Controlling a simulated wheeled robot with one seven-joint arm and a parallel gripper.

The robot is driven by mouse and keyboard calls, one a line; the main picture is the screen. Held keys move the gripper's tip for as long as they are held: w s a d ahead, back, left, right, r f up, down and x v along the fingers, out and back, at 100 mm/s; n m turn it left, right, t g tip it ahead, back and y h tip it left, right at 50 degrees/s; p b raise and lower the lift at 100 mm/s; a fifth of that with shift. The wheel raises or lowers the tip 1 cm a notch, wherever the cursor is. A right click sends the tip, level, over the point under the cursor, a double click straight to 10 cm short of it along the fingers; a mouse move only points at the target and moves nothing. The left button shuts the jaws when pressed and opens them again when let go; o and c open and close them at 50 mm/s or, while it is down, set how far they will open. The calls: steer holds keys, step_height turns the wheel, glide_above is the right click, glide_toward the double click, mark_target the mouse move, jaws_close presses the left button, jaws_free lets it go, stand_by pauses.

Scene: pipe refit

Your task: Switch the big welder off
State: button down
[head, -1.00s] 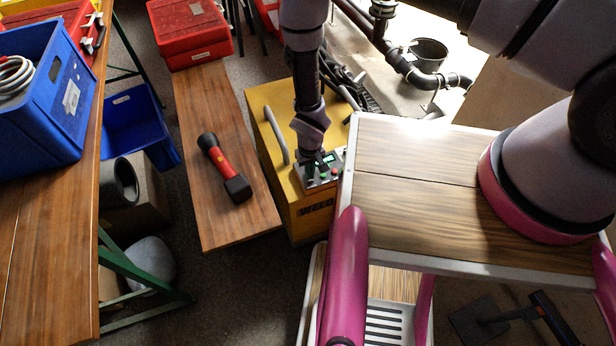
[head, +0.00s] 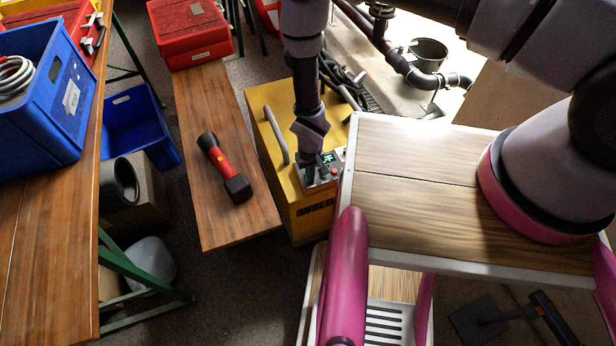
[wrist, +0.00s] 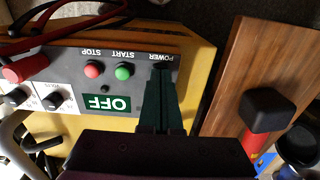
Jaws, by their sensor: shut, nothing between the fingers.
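The big welder is a yellow box (head: 270,130) with a handle and a control panel on top. In the wrist view its panel (wrist: 60,65) appears upside down, with a red STOP button (wrist: 93,69), a green START button (wrist: 125,72) and a green display (wrist: 107,104) reading OFF. My gripper (wrist: 162,75) is shut and empty, its fingertips over the spot by the POWER label. They hide most of the power switch, so I cannot tell its position or whether they touch it. In the head view my gripper (head: 309,172) points down at the panel.
A wooden bench (head: 210,150) beside the welder carries a red and black flashlight (head: 223,165) and a red case (head: 190,30). Cables and black knobs (wrist: 52,100) lie at the panel's far side.

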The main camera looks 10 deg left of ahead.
steer(key=shift+r, duration=3.45)
steer(key=w+d+r+m+t, duration=0.1)
steer(key=w+r, duration=0.5)
steer(key=r, duration=0.4)
steer(key=w+d+r+m+y, duration=0.1)
steer(key=w+d+r+m, duration=0.1)
steer(key=w+r, duration=0.65)
steer(key=w+d+r+m+t, duration=0.1)
steer(key=w+r, duration=0.2)
steer(key=r, duration=0.9)
steer(key=w+d+r+m+t+y, duration=0.1)
steer(key=d+r, duration=0.4)
steer(key=r, duration=0.4)
steer(key=w+d+r+m, duration=0.1)
steer(key=d+r, duration=0.5)
steer(key=r, duration=0.3)
steer(key=s+d+r+m+t, duration=0.15)
steer(key=s+d+r, duration=0.25)
steer(key=d+r, duration=0.5)
steer(key=s+d+r+m+t, duration=0.1)
steer(key=s+d+r, duration=0.4)
steer(key=s, duration=0.2)
steer(key=s+d+r+m+t, duration=0.1)
steer(key=s+d+r+m, duration=0.1)
steer(key=s+d+r, duration=0.3)
steer(key=shift+s+r+t, duration=0.35)
steer(key=shift+s, duration=0.85)
